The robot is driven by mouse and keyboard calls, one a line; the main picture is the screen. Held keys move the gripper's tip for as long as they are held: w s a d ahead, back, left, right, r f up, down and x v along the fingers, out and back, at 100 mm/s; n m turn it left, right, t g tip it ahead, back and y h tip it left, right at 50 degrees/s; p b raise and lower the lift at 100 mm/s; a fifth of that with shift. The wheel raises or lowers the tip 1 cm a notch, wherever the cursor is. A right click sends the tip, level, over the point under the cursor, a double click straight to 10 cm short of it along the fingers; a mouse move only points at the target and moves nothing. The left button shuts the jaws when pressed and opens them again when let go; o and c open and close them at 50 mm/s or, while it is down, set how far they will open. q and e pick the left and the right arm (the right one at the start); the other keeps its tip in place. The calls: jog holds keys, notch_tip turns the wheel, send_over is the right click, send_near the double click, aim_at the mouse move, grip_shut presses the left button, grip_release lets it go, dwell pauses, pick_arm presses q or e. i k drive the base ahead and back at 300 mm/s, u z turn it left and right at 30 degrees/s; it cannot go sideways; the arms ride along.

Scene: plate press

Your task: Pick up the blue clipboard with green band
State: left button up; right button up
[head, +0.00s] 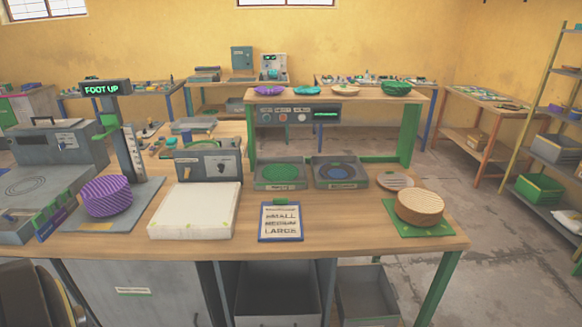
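The blue clipboard (281,221) lies on the front middle of the wooden table in the head view. It has a blue frame, a green piece at its top edge and a white sheet reading SMALL, MEDIUM, LARGE. Nothing covers it. Neither of my grippers can be seen in this view.
The wooden table (340,234) is bare around the clipboard. A white slab (195,211) lies to its left. A tan round stack (420,206) sits on a green mat to its right. Two dark square plates, green-topped (281,172) and blue-topped (341,172), lie behind.

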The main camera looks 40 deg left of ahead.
aim_at(281, 219)
jog(key=u, duration=1)
jog(key=i, duration=0.9)
jog(key=u, duration=0.75)
